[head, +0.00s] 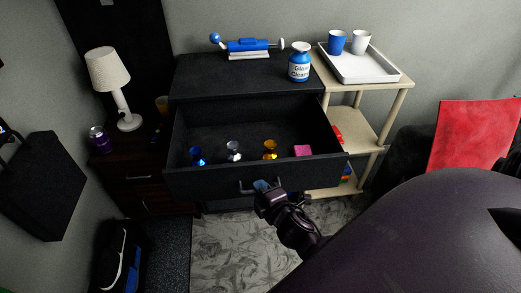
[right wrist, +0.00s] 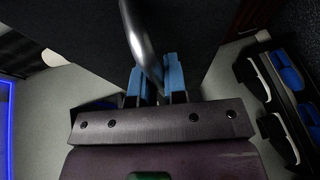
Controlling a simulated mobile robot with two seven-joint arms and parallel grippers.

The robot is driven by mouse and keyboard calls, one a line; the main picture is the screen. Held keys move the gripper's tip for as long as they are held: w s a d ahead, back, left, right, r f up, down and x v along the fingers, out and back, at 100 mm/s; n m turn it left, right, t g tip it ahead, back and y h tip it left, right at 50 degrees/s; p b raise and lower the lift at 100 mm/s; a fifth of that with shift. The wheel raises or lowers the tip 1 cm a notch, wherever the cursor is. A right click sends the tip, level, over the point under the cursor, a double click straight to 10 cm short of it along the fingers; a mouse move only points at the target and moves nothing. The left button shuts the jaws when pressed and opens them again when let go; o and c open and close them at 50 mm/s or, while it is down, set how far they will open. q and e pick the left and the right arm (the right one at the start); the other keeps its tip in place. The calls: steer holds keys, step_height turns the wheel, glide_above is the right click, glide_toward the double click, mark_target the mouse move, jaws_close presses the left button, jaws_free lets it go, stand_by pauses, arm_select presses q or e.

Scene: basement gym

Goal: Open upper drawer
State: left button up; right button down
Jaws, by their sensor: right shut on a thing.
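The upper drawer (head: 220,181) of the black cabinet (head: 250,75) is pulled well out in the head view. In the right wrist view, the handle (right wrist: 138,35) passes between the two blue fingertips (right wrist: 158,80). My left gripper is not in view.
A wooden shelf with a white tray (head: 380,73) and two cups is at right. A lamp (head: 108,72) stands on a dark nightstand at left. Grey carpet (head: 235,240) lies below.

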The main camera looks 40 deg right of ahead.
steer(key=shift+s+a, duration=0.1)
steer(key=shift+s, duration=0.2)
steer(key=c, duration=1.4)
jaws_free()
steer(key=shift+c, duration=0.2)
steer(key=v, duration=1)
steer(key=shift+s+p, duration=0.3)
steer(key=shift+s, duration=0.05)
steer(key=shift+r, duration=0.1)
